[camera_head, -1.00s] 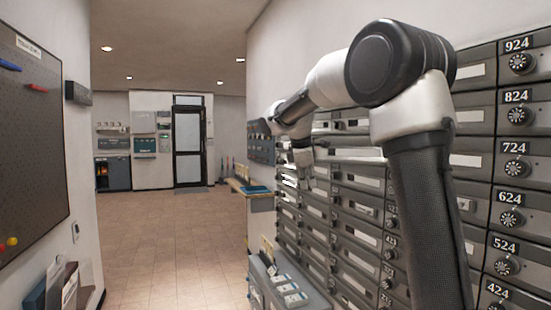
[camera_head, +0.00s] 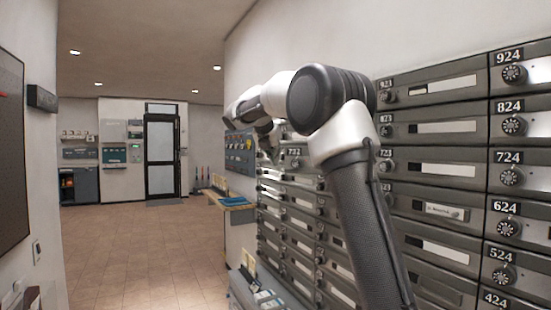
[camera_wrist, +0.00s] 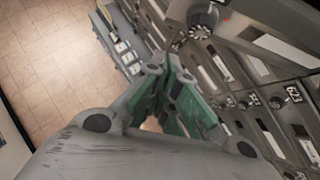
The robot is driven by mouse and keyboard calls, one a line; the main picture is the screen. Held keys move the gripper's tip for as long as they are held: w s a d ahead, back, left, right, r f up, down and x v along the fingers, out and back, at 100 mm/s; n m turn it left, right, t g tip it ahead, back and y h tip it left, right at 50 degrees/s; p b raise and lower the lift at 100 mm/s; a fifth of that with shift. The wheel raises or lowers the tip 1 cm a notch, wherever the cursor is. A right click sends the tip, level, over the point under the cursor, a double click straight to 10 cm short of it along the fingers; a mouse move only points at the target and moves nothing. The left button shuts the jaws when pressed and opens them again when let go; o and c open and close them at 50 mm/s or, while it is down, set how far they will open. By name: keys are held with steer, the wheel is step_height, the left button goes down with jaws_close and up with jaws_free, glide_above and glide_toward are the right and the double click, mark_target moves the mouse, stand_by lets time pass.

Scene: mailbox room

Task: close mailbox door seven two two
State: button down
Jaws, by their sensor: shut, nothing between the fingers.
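The mailbox wall (camera_head: 440,160) runs along the right in the head view. A small label that seems to read 722 (camera_head: 294,152) shows just below my arm. Its panel seems to face the camera more than its neighbours, but I cannot tell how far that door stands open. My gripper (camera_wrist: 168,88) is shut and empty in the wrist view, with green inner finger faces. It is in front of the mailbox rows and seems apart from them. A grey panel with a dial (camera_wrist: 205,14) is at the top right there. In the head view my arm hides most of the gripper.
A low grey unit with several white items (camera_wrist: 122,48) stands below the mailboxes. A wooden bench (camera_head: 228,200) is farther along the wall. The tiled floor (camera_head: 140,250) to the left is clear up to the dark-framed door (camera_head: 161,155).

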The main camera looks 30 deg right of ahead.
steer(key=w+d+f, duration=0.5)
steer(key=w+d, duration=0.1)
steer(key=shift+w+d, duration=0.15)
steer(key=shift+d, duration=0.1)
